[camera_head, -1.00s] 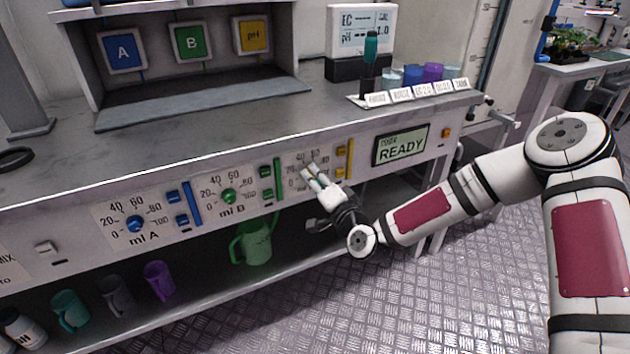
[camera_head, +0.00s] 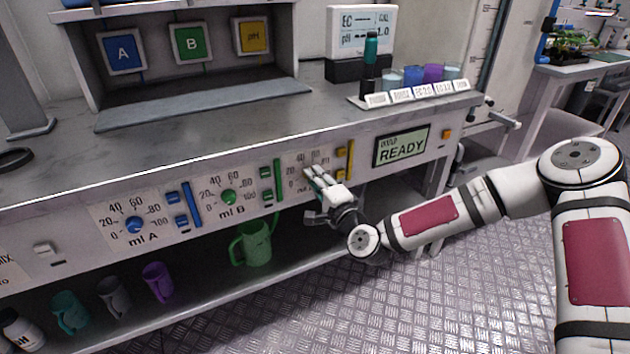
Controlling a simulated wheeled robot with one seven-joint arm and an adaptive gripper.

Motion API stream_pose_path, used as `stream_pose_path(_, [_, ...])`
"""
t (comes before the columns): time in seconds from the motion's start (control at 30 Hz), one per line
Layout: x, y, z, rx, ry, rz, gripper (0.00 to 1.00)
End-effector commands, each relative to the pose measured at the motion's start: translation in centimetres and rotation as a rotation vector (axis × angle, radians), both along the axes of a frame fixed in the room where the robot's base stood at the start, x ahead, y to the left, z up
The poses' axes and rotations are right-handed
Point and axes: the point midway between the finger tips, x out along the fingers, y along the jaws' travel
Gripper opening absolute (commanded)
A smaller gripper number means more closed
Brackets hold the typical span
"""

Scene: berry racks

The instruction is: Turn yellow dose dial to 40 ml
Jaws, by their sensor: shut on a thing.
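The third dial plate (camera_head: 296,162), beside the yellow buttons, is on the front panel. My gripper (camera_head: 314,177) is at this plate, its fingers covering the place of the yellow dial. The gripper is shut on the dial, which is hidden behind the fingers. The numbers 20, 40 and 60 show above the fingers. The dial's pointer direction cannot be seen.
The blue dial A (camera_head: 135,224) and green dial B (camera_head: 229,197) sit to the left on the same panel. Yellow buttons (camera_head: 340,161) and a display reading READY (camera_head: 401,146) are to the right. A green jug (camera_head: 252,243) stands on the shelf below.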

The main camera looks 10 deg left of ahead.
Motion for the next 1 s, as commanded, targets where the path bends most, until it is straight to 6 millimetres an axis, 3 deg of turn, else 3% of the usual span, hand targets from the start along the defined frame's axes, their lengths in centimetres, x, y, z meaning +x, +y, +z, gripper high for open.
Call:
stream_pose_path(0.23, [0.1,0.0,0.0,0.0,-0.001,-0.002,0.0])
stream_pose_path(0.27, [0.1,0.0,0.0,0.0,-0.001,-0.002,0.3])
stream_pose_path(0.33, [0.1,0.0,0.0,0.0,-0.001,-0.002,0.46])
stream_pose_path(0.73, [-0.3,-0.3,0.0,-0.001,0.0,0.0,0.46])
stream_pose_path(1.0, [-4.0,-2.8,0.0,-0.002,0.001,0.0,0.46])
